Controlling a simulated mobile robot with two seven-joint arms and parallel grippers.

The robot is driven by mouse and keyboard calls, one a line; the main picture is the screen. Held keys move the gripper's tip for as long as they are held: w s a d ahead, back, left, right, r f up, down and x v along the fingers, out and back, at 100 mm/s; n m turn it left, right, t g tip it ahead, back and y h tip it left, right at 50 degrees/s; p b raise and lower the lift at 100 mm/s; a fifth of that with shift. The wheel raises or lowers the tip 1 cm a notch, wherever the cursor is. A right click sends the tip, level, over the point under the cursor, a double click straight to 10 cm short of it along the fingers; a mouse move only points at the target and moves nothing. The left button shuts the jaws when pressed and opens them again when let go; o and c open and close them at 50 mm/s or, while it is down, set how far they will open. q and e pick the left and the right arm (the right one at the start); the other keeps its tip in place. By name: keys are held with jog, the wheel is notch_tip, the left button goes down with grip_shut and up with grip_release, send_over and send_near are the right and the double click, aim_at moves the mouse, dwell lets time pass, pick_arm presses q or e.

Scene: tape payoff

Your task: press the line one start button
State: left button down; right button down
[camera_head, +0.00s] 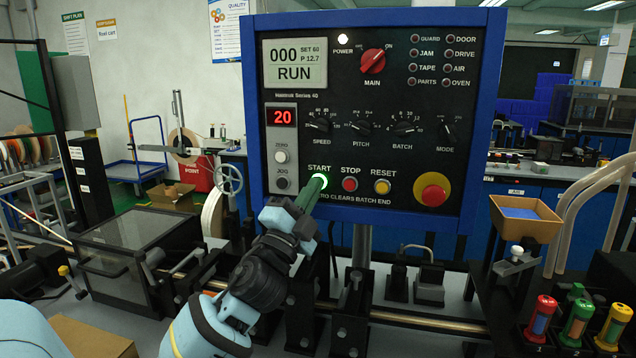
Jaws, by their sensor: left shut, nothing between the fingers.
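The control panel (400,60) with a blue frame stands upright in front of me. The START button (323,179) is at its lower left and glows green-white, partly covered by my gripper. My left gripper (314,188) is shut and empty, its fingertips at the button; they look to be touching it, though the exact contact is hidden. The screen (295,64) reads 000, SET 60, P 12.7 and RUN. My right gripper is not in view.
The red STOP button (349,184), yellow RESET button (382,187) and large red knob (432,190) lie to the right of START. A clear-lidded box (130,230) stands left.

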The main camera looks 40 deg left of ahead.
pick_arm(q)
jog(key=shift+s, duration=0.15)
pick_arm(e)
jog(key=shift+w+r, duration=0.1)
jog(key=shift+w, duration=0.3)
pick_arm(q)
jog(key=shift+s+d+p, duration=0.2)
jog(key=shift+s+d, duration=0.3)
jog(key=shift+s, duration=0.35)
jog(key=shift+s+d+p, duration=0.2)
jog(key=shift+s+d, duration=0.25)
jog(key=shift+s, duration=0.45)
jog(key=shift+s+d+p, duration=0.2)
jog(key=shift+s+d, duration=0.3)
jog(key=shift+s, duration=0.35)
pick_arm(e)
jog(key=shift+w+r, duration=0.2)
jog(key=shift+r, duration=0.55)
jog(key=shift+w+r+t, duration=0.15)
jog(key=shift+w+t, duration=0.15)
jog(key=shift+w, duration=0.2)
